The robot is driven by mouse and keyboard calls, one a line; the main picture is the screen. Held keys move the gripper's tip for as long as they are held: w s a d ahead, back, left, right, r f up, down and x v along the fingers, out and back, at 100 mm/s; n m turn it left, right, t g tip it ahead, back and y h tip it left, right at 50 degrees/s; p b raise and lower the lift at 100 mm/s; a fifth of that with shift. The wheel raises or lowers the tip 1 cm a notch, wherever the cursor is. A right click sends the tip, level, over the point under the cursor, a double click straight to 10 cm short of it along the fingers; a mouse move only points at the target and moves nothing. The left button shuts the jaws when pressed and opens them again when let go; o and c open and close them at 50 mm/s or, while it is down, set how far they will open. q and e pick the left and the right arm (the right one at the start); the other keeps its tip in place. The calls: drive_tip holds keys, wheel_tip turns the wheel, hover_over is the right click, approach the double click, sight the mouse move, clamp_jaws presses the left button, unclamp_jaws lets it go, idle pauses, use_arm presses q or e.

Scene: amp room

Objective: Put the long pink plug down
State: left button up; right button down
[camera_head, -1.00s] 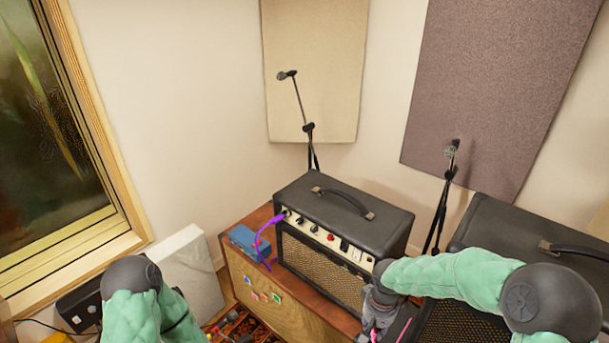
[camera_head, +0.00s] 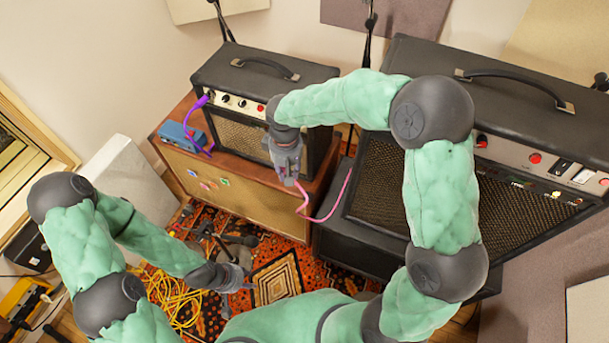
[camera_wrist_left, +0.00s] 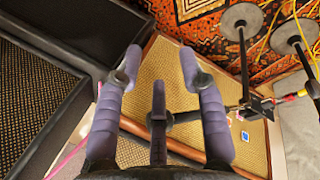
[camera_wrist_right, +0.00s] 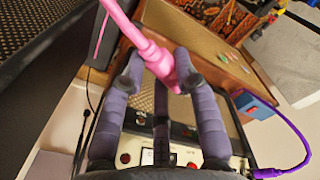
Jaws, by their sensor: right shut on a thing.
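The long pink plug (camera_wrist_right: 162,62) is between the fingertips of my right gripper (camera_wrist_right: 158,78), which is shut on it. In the head view my right gripper (camera_head: 290,178) points down in front of the right part of the small amp (camera_head: 235,135). A pink cable (camera_head: 322,218) hangs below it and loops to the right. My left gripper (camera_head: 236,284) is low over the patterned rug; in the left wrist view its fingers (camera_wrist_left: 160,70) are apart and empty.
The small amp stands on a wooden cabinet (camera_head: 236,194), beside a blue pedal (camera_head: 182,137) with a purple cable (camera_head: 196,118). A large amp (camera_head: 390,185) stands to the right. Yellow cable (camera_head: 172,300) and a stand (camera_head: 232,250) are on the rug (camera_head: 275,280).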

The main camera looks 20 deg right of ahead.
use_arm(q)
drive_tip(key=shift+o, duration=1)
drive_tip(key=w+a+n+h, duration=0.1)
drive_tip(key=w+n, duration=0.4)
drive_tip(key=w+a+f+n+g+h, duration=0.1)
drive_tip(key=w+n, duration=0.5)
drive_tip(key=w+a+n+g, duration=0.1)
drive_tip(key=w+a+n, duration=0.1)
drive_tip(key=w+n, duration=0.4)
drive_tip(key=shift+f+h, duration=0.2)
drive_tip(key=shift+h, duration=0.2)
drive_tip(key=w+d+r+n+g+h, duration=0.25)
drive_tip(key=w+r+n+h, duration=0.35)
drive_tip(key=r, duration=0.8)
drive_tip(key=w+d+r+n+g+h, duration=0.1)
drive_tip(key=w+r+n+g+h, duration=0.3)
drive_tip(key=w+r+n, duration=0.7)
drive_tip(key=s+d+r+m, duration=0.3)
drive_tip(key=s+d+r, duration=0.1)
drive_tip(key=s+d, duration=0.5)
drive_tip(key=shift+d, duration=0.95)
use_arm(e)
drive_tip(key=w+a+r+n, duration=0.2)
drive_tip(key=a+r+n, duration=0.1)
drive_tip(key=a+r, duration=0.2)
drive_tip(key=shift+a+n, duration=0.3)
drive_tip(key=shift+a, duration=0.25)
